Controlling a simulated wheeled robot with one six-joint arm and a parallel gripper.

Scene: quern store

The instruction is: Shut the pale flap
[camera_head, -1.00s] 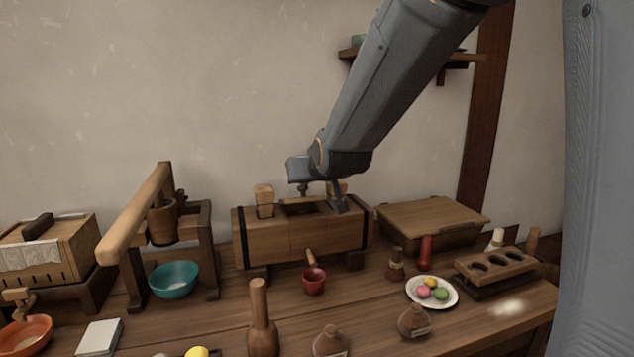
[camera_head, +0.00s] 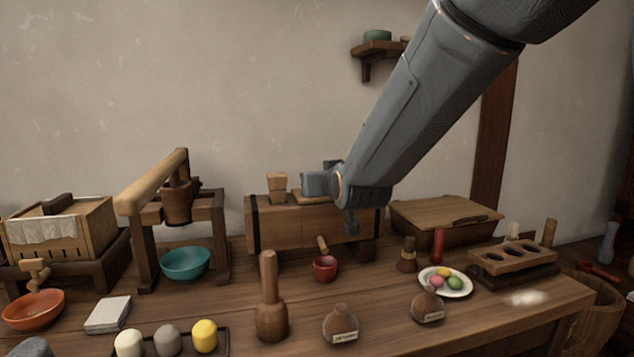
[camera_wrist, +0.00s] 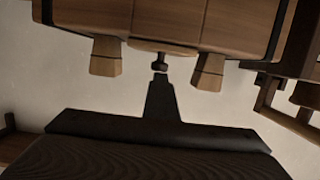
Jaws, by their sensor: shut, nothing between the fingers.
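The wooden chest (camera_head: 290,225) with dark bands stands at the back of the bench. A pale piece that looks like the flap (camera_head: 297,196) shows on its top, beside the left peg, partly covered by my wrist. I cannot tell its angle. In the wrist view the picture is upside down, and the chest (camera_wrist: 90,12) fills the top with a peg on each side of its middle panel. My gripper (camera_head: 352,228) is shut and empty, pointing down before the right part of the chest. Its tip (camera_wrist: 160,66) lies between the pegs in the wrist view; contact is unclear.
A lever press (camera_head: 150,190) with a teal bowl (camera_head: 186,263) stands to the left. A small red cup (camera_head: 324,268) sits in front of the chest. A lidded box (camera_head: 440,214), a plate of coloured balls (camera_head: 460,287) and a holed rack (camera_head: 510,258) stand right.

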